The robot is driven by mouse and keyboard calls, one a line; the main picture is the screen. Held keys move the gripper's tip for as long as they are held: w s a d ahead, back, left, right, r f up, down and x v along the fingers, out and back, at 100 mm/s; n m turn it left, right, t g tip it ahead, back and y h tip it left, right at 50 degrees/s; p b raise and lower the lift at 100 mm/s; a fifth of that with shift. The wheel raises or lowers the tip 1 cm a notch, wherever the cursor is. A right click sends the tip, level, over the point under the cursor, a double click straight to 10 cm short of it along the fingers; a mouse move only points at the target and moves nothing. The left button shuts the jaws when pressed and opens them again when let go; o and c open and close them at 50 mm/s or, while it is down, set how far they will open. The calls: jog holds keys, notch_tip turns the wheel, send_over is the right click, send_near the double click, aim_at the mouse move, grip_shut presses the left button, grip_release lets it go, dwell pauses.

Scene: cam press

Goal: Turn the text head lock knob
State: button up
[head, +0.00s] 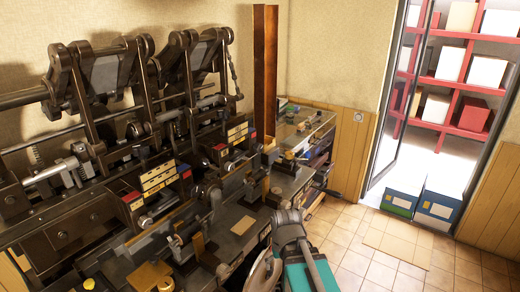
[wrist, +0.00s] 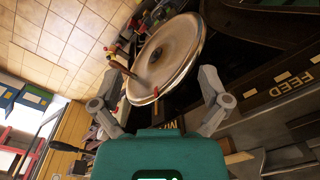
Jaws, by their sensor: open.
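My gripper (wrist: 160,74) is open and empty in the wrist view, one grey finger on each side. Between and beyond its fingertips is a large pale handwheel (wrist: 182,42) with a metal rim and a projecting handle (wrist: 121,68). I cannot tell whether the fingers touch the wheel. In the head view the wheel (head: 262,272) shows partly, beside my teal wrist and gripper body, while the fingertips are not clear. I cannot pick out a knob labelled as the text head lock in either view; my gripper and the wheel cover part of the machine front.
The dark press (head: 120,130) with linkages and shafts fills the left. A dark panel marked FEED (wrist: 292,84) lies right of the wheel in the wrist view. A cluttered bench (head: 300,135) stands behind. Boxes (head: 438,206) sit by the doorway; the tiled floor (head: 345,238) has free room.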

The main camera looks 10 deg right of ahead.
jog(key=w+r+n+t+y+p, duration=0.25)
jog(key=w+r+p, duration=0.2)
jog(key=w, duration=0.65)
jog(key=n+t+y+p, duration=0.6)
jog(key=t+y+p, duration=0.1)
send_near(261, 148)
jog(key=v, duration=0.3)
jog(key=shift+w+a+r, duration=0.1)
jog(key=shift+a+r, duration=0.05)
jog(key=shift+w+a+g, duration=0.1)
jog(key=shift+g, duration=0.15)
jog(key=b+x, duration=0.5)
jog(key=x, duration=0.8)
jog(key=shift+w+a, duration=0.15)
jog(key=shift+w, duration=0.05)
